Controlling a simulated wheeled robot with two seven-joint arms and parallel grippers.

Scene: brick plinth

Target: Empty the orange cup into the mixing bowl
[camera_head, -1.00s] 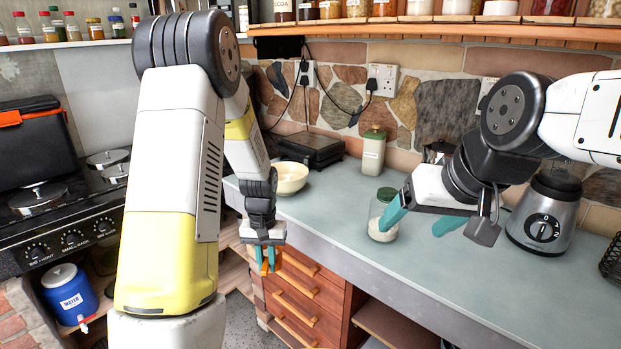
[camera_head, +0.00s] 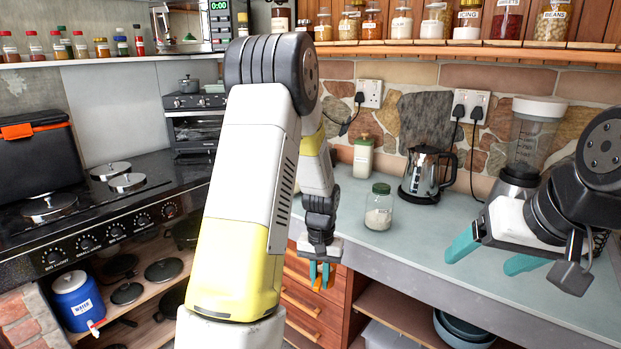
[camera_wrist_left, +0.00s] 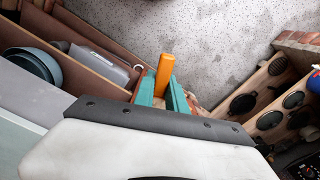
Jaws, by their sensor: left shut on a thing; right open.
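My left gripper (camera_head: 319,276) hangs low in front of the wooden drawers, its teal fingers shut on a narrow orange piece. In the left wrist view the gripper (camera_wrist_left: 165,92) holds this orange cup (camera_wrist_left: 165,68) over open floor. Only a slim orange part shows; its hollow and contents are hidden. The cream mixing bowl cannot be made out clearly now, as my left arm covers that part of the counter. My right gripper (camera_head: 491,255) is open and empty over the counter at the right.
A green-lidded glass jar (camera_head: 379,210) stands on the grey counter (camera_head: 415,234), with a kettle (camera_head: 426,174) and a blender (camera_head: 525,150) behind it. The stove (camera_head: 100,205) is at the left. Bowls (camera_head: 463,328) sit on the shelf below the counter.

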